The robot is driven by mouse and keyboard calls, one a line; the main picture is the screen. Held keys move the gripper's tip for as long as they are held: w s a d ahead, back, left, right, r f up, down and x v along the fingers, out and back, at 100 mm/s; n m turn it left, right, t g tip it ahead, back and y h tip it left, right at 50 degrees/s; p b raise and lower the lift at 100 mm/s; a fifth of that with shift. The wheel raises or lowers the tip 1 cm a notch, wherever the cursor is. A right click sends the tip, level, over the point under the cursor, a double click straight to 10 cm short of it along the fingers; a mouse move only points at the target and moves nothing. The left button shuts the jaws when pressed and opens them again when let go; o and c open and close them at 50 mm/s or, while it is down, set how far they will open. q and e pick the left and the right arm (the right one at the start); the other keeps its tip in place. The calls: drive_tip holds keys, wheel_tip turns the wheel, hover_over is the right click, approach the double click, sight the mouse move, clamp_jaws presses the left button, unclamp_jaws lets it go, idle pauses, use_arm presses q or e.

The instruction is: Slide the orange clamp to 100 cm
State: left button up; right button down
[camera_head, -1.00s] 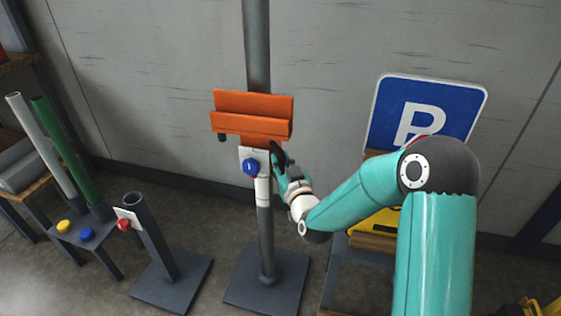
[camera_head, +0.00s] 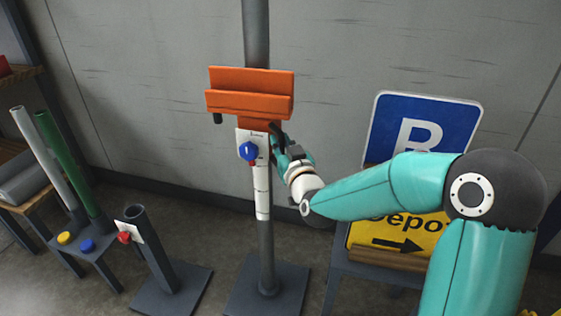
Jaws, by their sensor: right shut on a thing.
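The orange clamp (camera_head: 250,93) sits around the upright grey post (camera_head: 266,240), above the middle of its visible length. Below its orange bracket is a white plate with a blue knob (camera_head: 248,151). A white scale strip (camera_head: 262,195) runs down the post under the plate; its marks are too small to read. My right gripper (camera_head: 277,140) is shut on the clamp at its right side, just under the orange bracket. Its fingertips are partly hidden. My left gripper is not in view.
A short grey tube stand (camera_head: 155,250) with a red knob is left of the post. A white and a green pole (camera_head: 70,165) lean further left. A blue parking sign (camera_head: 420,125) and a yellow sign (camera_head: 398,238) stand on the right. The wall is close behind.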

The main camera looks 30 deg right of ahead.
drive_tip(key=c, duration=1.1)
unclamp_jaws()
drive_tip(key=shift+f, duration=0.2)
drive_tip(key=v, duration=0.7)
drive_tip(key=shift+s, duration=0.3)
drive_tip(key=shift+a, duration=0.1)
